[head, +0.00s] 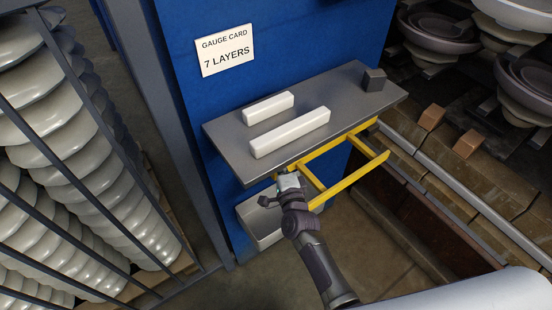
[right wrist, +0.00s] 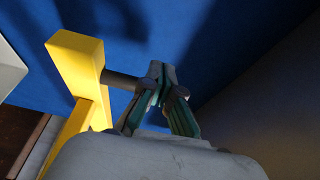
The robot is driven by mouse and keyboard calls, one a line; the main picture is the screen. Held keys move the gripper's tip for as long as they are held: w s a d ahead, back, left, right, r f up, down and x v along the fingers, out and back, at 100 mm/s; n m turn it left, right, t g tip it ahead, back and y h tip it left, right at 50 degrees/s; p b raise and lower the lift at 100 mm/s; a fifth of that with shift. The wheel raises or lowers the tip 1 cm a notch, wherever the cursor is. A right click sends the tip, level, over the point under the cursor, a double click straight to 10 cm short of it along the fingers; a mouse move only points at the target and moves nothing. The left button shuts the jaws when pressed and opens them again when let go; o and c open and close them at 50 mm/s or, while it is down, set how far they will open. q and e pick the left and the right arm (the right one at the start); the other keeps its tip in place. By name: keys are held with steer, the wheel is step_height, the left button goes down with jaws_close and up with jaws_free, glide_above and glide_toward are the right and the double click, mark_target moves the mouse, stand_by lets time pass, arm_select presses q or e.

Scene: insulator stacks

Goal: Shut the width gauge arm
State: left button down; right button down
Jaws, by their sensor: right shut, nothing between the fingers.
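The width gauge arm is a yellow frame (head: 350,180) sticking out from under the grey shelf (head: 222,142) on the blue panel. In the right wrist view its yellow bar (right wrist: 78,62) stands at the left, with a dark round peg (right wrist: 120,79) pointing towards my fingers. My right gripper (head: 289,182) is at the near left end of the frame, just below the shelf's front edge. In the wrist view the right gripper (right wrist: 160,75) is shut and empty, beside the peg's end; I cannot tell whether they touch. My left gripper is not in view.
Two white bars (head: 290,132) (head: 267,107) and a dark block (head: 374,79) sit on the shelf. A gauge card (head: 224,50) reads "7 LAYERS". A grey bin (head: 258,222) is below the shelf. Caged insulator stacks (head: 85,140) stand left; insulators and wooden blocks are at right.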

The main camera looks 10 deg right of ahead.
steer(key=shift+s+d, duration=0.6)
steer(key=shift+s, duration=5.4)
steer(key=s+d+f+n+g, duration=0.1)
steer(key=s+f+n+g, duration=0.3)
steer(key=f, duration=0.6)
steer(key=s+f+n+g, duration=0.25)
steer(key=s+f, duration=0.25)
steer(key=f, duration=0.5)
steer(key=s+d+f+n+g, duration=0.1)
steer(key=s+f+n+g, duration=0.3)
steer(key=f, duration=0.6)
steer(key=s+d+f+n+g, duration=0.2)
steer(key=s+d+f+n, duration=0.1)
steer(key=s, duration=0.5)
steer(key=s+d+f+n+g+h, duration=0.1)
steer(key=s+d+f+n+g, duration=0.1)
steer(key=s+f, duration=0.4)
steer(key=s+d+f+n+g, duration=0.2)
steer(key=s+d+f+n, duration=0.2)
steer(key=s, duration=0.8)
steer(key=shift+d+f+h, duration=0.25)
steer(key=shift+d+h, duration=0.05)
steer(key=shift+d, duration=0.65)
steer(key=shift+w+g, duration=0.1)
steer(key=shift+g, duration=0.15)
